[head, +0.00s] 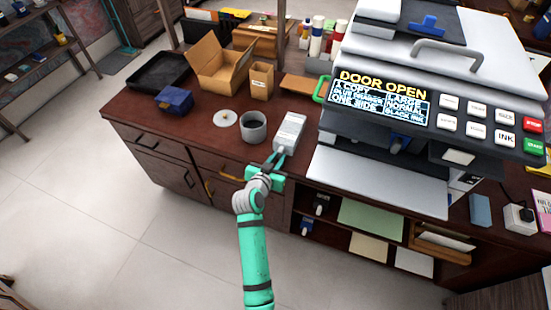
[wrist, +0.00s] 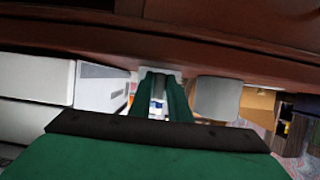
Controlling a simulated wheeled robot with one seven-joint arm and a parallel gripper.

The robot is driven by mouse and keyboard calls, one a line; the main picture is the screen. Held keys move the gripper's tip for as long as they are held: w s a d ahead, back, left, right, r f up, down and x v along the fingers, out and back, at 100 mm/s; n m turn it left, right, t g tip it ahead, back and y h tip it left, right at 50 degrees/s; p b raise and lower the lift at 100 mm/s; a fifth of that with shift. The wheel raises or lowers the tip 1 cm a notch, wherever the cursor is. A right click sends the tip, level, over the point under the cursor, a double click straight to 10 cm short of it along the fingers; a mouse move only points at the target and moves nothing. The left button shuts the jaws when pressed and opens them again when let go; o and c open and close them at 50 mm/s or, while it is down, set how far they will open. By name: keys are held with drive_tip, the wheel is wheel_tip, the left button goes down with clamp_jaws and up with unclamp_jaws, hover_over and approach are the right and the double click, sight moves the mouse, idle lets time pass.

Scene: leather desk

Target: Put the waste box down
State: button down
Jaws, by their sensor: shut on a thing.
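The waste box is the light grey-white box (head: 290,130) at the front part of the desk, between the grey cup and the copier. My gripper (head: 279,158) reaches it from the front edge side and is shut on its near end. In the wrist view, my two green fingers (wrist: 163,95) close together on a pale piece of the box (wrist: 160,70); most of the box is hidden. I cannot tell whether its underside touches the desk.
A grey cup (head: 253,126) and a round white disc (head: 225,118) are left of the box. The copier (head: 400,115) with a "DOOR OPEN" display stands close on the right. A blue box (head: 174,100), black tray (head: 158,70) and open carton (head: 222,66) are farther left. The desk's front-left (head: 150,120) is clear.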

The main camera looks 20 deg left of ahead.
drive_tip(key=c, duration=1.8)
unclamp_jaws()
drive_tip(key=shift+f, duration=0.1)
drive_tip(key=shift+o, duration=0.7)
drive_tip(key=shift+a, duration=0.2)
drive_tip(key=shift+s, duration=0.15)
drive_tip(key=shift+s+a+r, duration=0.1)
drive_tip(key=shift+s+r, duration=0.2)
drive_tip(key=shift+s, duration=0.05)
drive_tip(key=v, duration=1)
drive_tip(key=s+d+f+n+y, duration=0.1)
drive_tip(key=s+d+f, duration=0.4)
drive_tip(key=s, duration=0.4)
drive_tip(key=s+d+f+n+y, duration=0.1)
drive_tip(key=s+d+f, duration=0.2)
drive_tip(key=s+d, duration=0.5)
drive_tip(key=s+d+r+t, duration=0.1)
drive_tip(key=s+d+r, duration=0.2)
drive_tip(key=s, duration=0.6)
drive_tip(key=s+d+r+m+h, duration=0.1)
drive_tip(key=s+d+r, duration=0.2)
drive_tip(key=s+r, duration=0.3)
drive_tip(key=s, duration=0.3)
drive_tip(key=shift+d+r+m+t+h, duration=0.3)
drive_tip(key=shift+d+t, duration=0.1)
